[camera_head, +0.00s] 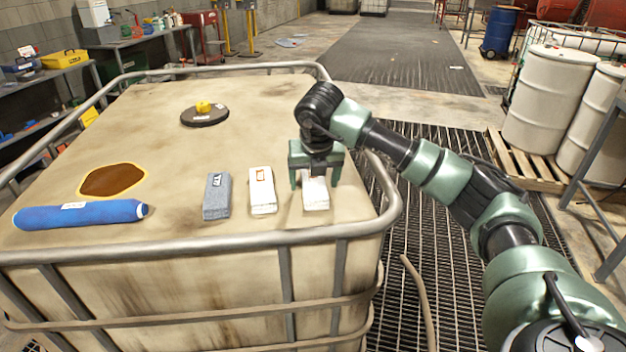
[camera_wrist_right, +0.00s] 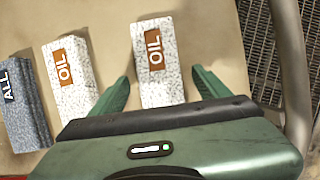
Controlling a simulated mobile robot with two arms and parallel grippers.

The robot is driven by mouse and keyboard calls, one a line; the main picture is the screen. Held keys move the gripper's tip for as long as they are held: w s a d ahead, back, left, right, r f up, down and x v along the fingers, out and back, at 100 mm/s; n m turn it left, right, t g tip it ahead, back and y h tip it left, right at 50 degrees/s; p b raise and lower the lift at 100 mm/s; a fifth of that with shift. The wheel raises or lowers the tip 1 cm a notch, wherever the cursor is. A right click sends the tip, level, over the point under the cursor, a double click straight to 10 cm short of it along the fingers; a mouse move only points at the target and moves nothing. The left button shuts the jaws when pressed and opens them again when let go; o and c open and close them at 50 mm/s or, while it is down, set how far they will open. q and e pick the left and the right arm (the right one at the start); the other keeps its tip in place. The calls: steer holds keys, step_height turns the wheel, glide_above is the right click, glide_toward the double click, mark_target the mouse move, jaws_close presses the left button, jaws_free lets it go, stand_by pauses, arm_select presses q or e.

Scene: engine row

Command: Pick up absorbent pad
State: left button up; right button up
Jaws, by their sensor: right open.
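Three absorbent pads lie in a row on top of the tank. The grey pad (camera_head: 217,196) is at the left and reads "ALL" in the wrist view (camera_wrist_right: 26,108). The middle white pad (camera_head: 262,192) has an orange "OIL" label, clear in the wrist view (camera_wrist_right: 70,84). The right white pad (camera_head: 316,195) also reads "OIL" in the wrist view (camera_wrist_right: 160,80). My right gripper (camera_head: 316,183) is open above this right pad. Its fingers (camera_wrist_right: 163,92) show on either side of the pad. My left gripper is not in view.
The tank top (camera_head: 240,150) has a metal rail (camera_head: 200,252) around it. A blue absorbent roll (camera_head: 80,214) lies by a brown oil puddle (camera_head: 112,180) at the left. A dark round cap (camera_head: 204,118) sits farther back. White drums (camera_head: 552,98) stand at the right.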

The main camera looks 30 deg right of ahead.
steer(key=shift+s, duration=0.1)
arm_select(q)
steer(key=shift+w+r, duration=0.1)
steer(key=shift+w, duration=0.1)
arm_select(e)
steer(key=c, duration=1.4)
steer(key=shift+c, duration=0.2)
